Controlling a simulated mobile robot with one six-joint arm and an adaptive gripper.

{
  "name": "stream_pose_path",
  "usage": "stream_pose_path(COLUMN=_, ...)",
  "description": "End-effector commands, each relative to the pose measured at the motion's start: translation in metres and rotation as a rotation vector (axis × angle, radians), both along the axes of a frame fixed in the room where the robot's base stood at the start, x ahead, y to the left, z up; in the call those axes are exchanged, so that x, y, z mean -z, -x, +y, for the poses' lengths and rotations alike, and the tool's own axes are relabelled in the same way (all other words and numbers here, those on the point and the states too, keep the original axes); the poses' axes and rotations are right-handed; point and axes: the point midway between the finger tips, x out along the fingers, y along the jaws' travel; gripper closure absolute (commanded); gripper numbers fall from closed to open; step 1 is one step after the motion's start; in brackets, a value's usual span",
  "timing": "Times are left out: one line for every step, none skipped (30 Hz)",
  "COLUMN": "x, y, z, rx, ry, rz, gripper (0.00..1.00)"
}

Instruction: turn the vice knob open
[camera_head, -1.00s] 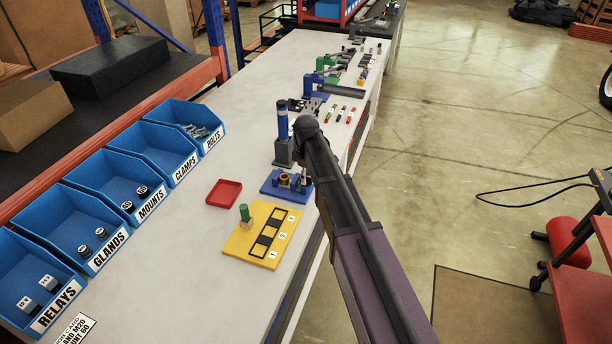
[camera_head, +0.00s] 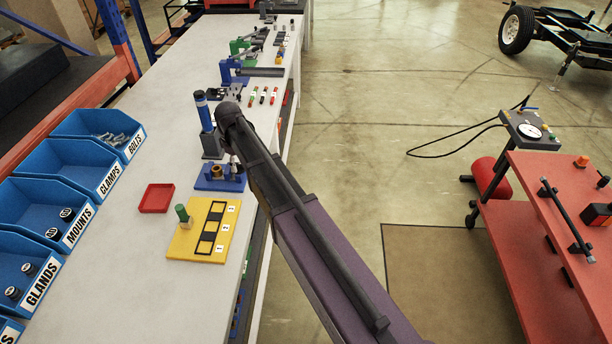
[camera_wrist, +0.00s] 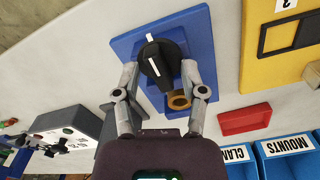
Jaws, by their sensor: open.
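The vice knob (camera_wrist: 161,58) is black with a white line and sits on a blue plate (camera_wrist: 124,47) in the wrist view. A brass ring (camera_wrist: 179,101) is beside it on the plate. My gripper (camera_wrist: 159,70) is open, with one finger on each side of the knob; I cannot tell whether they touch it. In the head view the blue plate (camera_head: 208,184) lies near the bench's right edge, beneath the end of my arm. The knob is not clearly visible there.
A yellow board (camera_head: 187,243) with a green-topped peg (camera_head: 182,213) and a red tray (camera_head: 157,198) lie close by. A blue-topped grey post (camera_head: 205,115) stands just behind the plate. Blue bins (camera_head: 89,165) line the left. A red cart (camera_head: 545,215) stands right, across open floor.

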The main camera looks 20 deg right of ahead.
Motion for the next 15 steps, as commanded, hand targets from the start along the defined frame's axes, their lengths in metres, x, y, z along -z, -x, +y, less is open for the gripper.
stream_pose_path(x=0.0000, y=0.0000, z=0.0000, rx=0.031, ry=0.000, rz=0.000, gripper=0.46)
stream_pose_path(x=0.0000, y=0.0000, z=0.0000, rx=0.050, ry=0.000, rz=0.000, gripper=0.46)
stream_pose_path(x=0.0000, y=0.0000, z=0.0000, rx=0.078, ry=0.000, rz=0.000, gripper=0.46)
stream_pose_path(x=0.0000, y=0.0000, z=0.0000, rx=0.099, ry=0.000, rz=0.000, gripper=0.46)
stream_pose_path(x=0.0000, y=0.0000, z=0.0000, rx=0.118, ry=0.000, rz=0.000, gripper=0.46)
stream_pose_path(x=0.0000, y=0.0000, z=0.0000, rx=0.145, ry=0.000, rz=0.000, gripper=0.46)
stream_pose_path(x=0.0000, y=0.0000, z=0.0000, rx=0.166, ry=0.000, rz=0.000, gripper=0.46)
stream_pose_path(x=0.0000, y=0.0000, z=0.0000, rx=0.186, ry=0.000, rz=0.000, gripper=0.46)
stream_pose_path(x=0.0000, y=0.0000, z=0.0000, rx=0.213, ry=0.000, rz=0.000, gripper=0.46)
stream_pose_path(x=0.0000, y=0.0000, z=0.0000, rx=0.233, ry=0.000, rz=0.000, gripper=0.46)
stream_pose_path(x=0.0000, y=0.0000, z=0.0000, rx=0.254, ry=0.000, rz=0.000, gripper=0.46)
stream_pose_path(x=0.0000, y=0.0000, z=0.0000, rx=0.281, ry=0.000, rz=0.000, gripper=0.46)
stream_pose_path(x=0.0000, y=0.0000, z=0.0000, rx=0.301, ry=0.000, rz=0.000, gripper=0.46)
stream_pose_path(x=0.0000, y=0.0000, z=0.0000, rx=0.322, ry=0.000, rz=0.000, gripper=0.46)
stream_pose_path(x=0.0000, y=0.0000, z=0.0000, rx=0.348, ry=0.000, rz=0.000, gripper=0.46)
